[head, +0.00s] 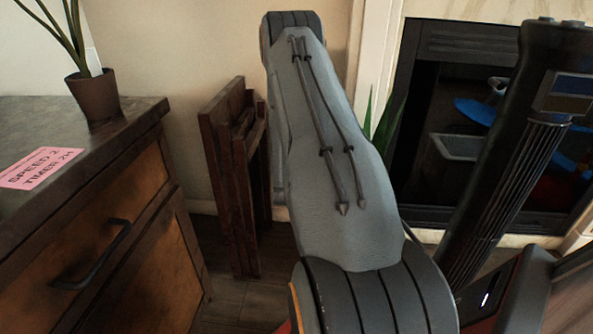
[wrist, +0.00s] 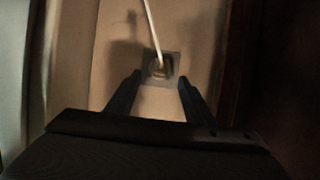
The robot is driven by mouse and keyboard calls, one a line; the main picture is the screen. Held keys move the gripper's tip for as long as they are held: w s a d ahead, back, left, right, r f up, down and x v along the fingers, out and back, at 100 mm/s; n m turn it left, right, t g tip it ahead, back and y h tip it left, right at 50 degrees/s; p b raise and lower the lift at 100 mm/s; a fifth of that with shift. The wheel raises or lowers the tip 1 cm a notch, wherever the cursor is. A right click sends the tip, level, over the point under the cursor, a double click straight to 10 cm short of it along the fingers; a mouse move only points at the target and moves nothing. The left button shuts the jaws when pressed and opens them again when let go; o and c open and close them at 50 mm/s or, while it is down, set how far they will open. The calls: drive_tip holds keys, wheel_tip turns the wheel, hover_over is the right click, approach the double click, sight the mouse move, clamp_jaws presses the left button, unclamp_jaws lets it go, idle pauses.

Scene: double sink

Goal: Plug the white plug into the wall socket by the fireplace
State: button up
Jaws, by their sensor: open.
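In the wrist view, a grey square wall socket (wrist: 173,57) sits on the beige wall, ahead of my fingers. A thin white cord (wrist: 150,22) runs down from the top edge to the socket's middle. The white plug (wrist: 158,64) appears at the cord's end, in front of the socket face; it is small and blurred, and I cannot tell how deep it sits. My gripper (wrist: 159,78) is open, with one finger on each side of the socket in the picture and a gap to the plug on both sides. In the head view my arm hides plug, socket and gripper.
The black-framed fireplace (head: 414,110) is at right, with a green plant (head: 384,125) beside it. A folded dark wooden stand (head: 238,185) leans by the wall, close left of my arm. A wooden cabinet (head: 100,225) holds a potted plant (head: 96,95) and a pink note (head: 40,168).

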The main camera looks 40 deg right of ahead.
drive_tip(key=v, duration=0.2)
drive_tip(key=shift+s+a, duration=0.15)
drive_tip(key=shift+a, duration=0.05)
drive_tip(key=shift+r, duration=0.1)
idle(0.3)
